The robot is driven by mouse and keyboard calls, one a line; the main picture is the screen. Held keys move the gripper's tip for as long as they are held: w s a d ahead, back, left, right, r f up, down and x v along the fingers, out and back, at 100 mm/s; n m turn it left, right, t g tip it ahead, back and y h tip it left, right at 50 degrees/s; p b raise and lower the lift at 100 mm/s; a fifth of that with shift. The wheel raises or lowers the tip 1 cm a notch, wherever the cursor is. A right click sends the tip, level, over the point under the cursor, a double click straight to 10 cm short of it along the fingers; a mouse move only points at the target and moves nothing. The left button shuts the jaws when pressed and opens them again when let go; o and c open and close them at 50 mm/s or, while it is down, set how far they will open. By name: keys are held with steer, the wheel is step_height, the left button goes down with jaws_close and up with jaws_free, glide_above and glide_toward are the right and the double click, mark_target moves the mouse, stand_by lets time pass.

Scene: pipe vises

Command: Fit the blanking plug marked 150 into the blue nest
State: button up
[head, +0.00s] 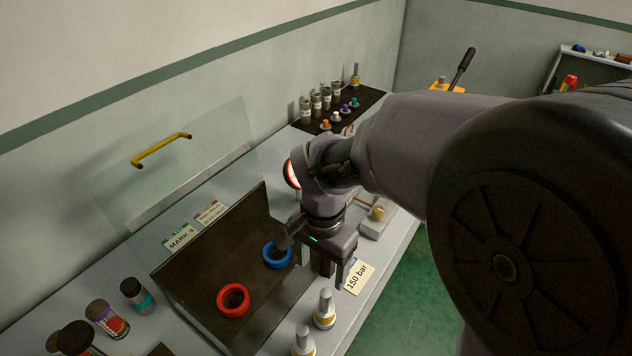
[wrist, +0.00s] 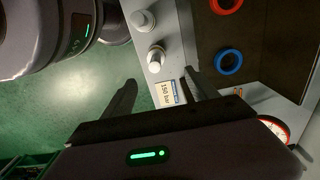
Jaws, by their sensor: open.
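The blue nest (head: 277,255) is a ring on a dark brown block. It looks empty in the wrist view (wrist: 229,62). My gripper (head: 312,265) is open over the bench, with one finger overlapping the nest's edge in the head view. In the wrist view the fingers (wrist: 160,78) stand apart with nothing held. A card reading 150 bar (head: 358,277) lies by the bench's front edge. Two silver pieces with yellow bands, one nearer (head: 303,342) and one farther (head: 325,308), stand upright beside the block. I see no readable 150 on any plug.
A red ring (head: 233,300) sits on the same block. A raised clear guard with a yellow handle (head: 160,150) stands behind. Several grey labelled cylinders (head: 316,103) stand on a dark rack at the back. Several dark-capped jars (head: 107,318) are at the left.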

mark_target(325, 307)
steer(key=f+b, duration=0.1)
steer(key=f, duration=0.2)
steer(key=f+b, duration=0.1)
steer(key=f, duration=0.3)
steer(key=f+b, duration=0.2)
steer(key=f, duration=0.1)
steer(key=shift+s+d+f, duration=0.1)
steer(key=shift+d+f, duration=0.25)
steer(key=shift+f, duration=0.05)
steer(key=f+b, duration=0.1)
steer(key=f, duration=0.1)
steer(key=f+b, duration=0.1)
steer(key=f, duration=0.2)
steer(key=shift+s+d+f+b, duration=0.15)
steer(key=shift+s+f+b, duration=0.05)
steer(key=shift+b, duration=0.1)
steer(key=shift+r, duration=0.15)
steer(key=shift+c, duration=0.9)
jaws_close()
